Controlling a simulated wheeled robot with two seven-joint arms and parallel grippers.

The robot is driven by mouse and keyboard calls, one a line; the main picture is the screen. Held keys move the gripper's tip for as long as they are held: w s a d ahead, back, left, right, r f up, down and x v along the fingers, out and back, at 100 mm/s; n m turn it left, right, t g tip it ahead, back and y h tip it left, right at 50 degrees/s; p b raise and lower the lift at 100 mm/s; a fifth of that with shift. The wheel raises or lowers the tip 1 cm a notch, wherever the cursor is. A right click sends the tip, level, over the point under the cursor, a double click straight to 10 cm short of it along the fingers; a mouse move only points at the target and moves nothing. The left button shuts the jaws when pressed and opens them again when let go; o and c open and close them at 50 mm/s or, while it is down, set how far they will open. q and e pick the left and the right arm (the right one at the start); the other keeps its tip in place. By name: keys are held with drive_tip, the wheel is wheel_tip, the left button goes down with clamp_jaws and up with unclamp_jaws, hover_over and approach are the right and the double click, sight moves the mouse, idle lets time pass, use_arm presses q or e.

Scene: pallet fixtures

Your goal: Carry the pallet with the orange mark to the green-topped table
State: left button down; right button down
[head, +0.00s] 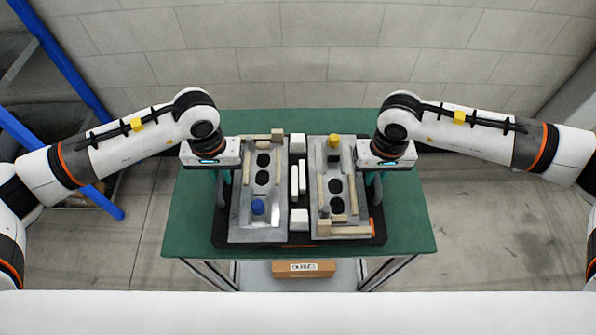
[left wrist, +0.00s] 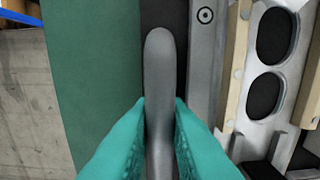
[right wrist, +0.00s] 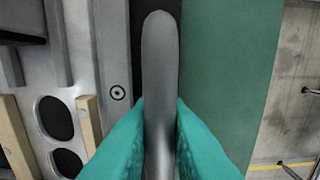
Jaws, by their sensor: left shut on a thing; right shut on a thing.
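My left gripper (left wrist: 160,115) is shut on the pallet's left grey handle (left wrist: 159,60). My right gripper (right wrist: 160,115) is shut on the right grey handle (right wrist: 158,60). In the head view the wrists hide part of both handles.
The fixtures hold wooden strips, a blue knob (head: 258,207) and a yellow knob (head: 334,140). White blocks (head: 297,143) stand between them. A cardboard box (head: 304,268) is below the table's front. A blue frame (head: 70,70) stands at the left. Green tabletop is bare around the pallet.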

use_arm(q)
drive_tip(key=shift+w+f+b, duration=0.1)
drive_tip(key=shift+f+b, duration=0.55)
use_arm(e)
drive_tip(key=shift+w+f, duration=0.1)
drive_tip(key=shift+f, duration=0.55)
use_arm(q)
drive_tip(key=c, duration=1.8)
unclamp_jaws()
drive_tip(key=shift+f, duration=0.3)
drive_tip(key=shift+c, duration=0.2)
use_arm(e)
drive_tip(key=c, duration=1.8)
unclamp_jaws()
drive_tip(key=shift+f, duration=0.3)
drive_tip(key=shift+c, duration=0.2)
use_arm(q)
drive_tip(key=o, duration=0.4)
drive_tip(key=shift+s+r, duration=0.2)
drive_tip(key=shift+s, duration=0.05)
use_arm(e)
drive_tip(key=o, duration=0.4)
drive_tip(key=shift+s+r, duration=0.2)
drive_tip(key=shift+s, duration=0.05)
use_arm(q)
drive_tip(key=shift+o, duration=0.2)
use_arm(e)
drive_tip(key=shift+o, duration=0.2)
